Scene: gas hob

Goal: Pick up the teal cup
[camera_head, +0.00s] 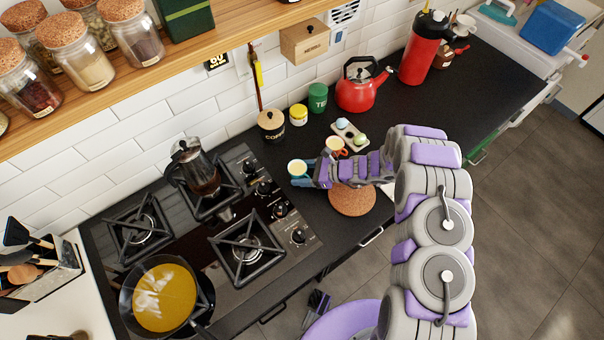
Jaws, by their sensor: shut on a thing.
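The teal cup (297,168), with a pale cream inside, is at the tip of my arm, by the counter just right of the hob knobs. My gripper (304,173) reaches in from the right and is shut on the cup, with its blue-teal fingers at the cup's sides. The cup looks upright. Its lower body is partly hidden by the fingers, and I cannot tell whether it touches the counter.
An orange cup (337,146) stands close behind my gripper, near an egg holder (349,134). A round cork mat (352,201) lies below my arm. A coffee jar (271,125) and red kettle (361,88) stand behind. The gas hob (205,235) with moka pot (195,168) is left.

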